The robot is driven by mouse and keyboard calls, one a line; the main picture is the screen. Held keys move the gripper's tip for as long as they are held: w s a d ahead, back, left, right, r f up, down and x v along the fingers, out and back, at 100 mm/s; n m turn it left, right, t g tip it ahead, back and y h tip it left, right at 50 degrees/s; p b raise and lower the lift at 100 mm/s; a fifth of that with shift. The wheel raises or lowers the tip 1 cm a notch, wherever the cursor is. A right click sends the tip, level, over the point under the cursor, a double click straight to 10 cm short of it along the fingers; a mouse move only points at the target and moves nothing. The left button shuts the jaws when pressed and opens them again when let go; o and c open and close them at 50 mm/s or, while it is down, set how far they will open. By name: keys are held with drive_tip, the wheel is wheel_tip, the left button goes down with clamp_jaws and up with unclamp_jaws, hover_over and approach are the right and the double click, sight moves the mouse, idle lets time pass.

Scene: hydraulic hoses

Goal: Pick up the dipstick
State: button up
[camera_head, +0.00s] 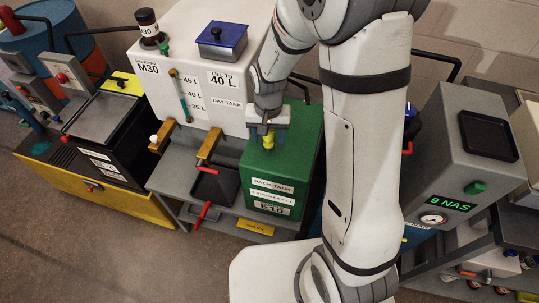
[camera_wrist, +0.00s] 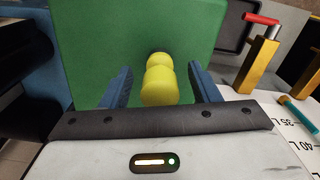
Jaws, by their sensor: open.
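The dipstick shows as a yellow knob (camera_head: 268,141) on top of the green tank (camera_head: 285,165) in the head view; its lower part is hidden. The yellow knob (camera_wrist: 159,82) also shows in the wrist view, with a dark base where it meets the green top (camera_wrist: 90,40). My gripper (camera_head: 268,130) is right above the tank and points down at the knob. In the wrist view my gripper's two blue fingers (camera_wrist: 161,85) stand open on either side of the knob. A gap shows between the knob and each finger.
A white day tank (camera_head: 215,130) stands left of and behind the green tank. Brass taps (camera_head: 209,145) with red handles stick out in front, above a black tray (camera_head: 214,185). A grey unit (camera_head: 465,150) reading "9 NAS" stands at the right. Open floor lies at the front left.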

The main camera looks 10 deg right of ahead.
clamp_jaws()
idle(0.6)
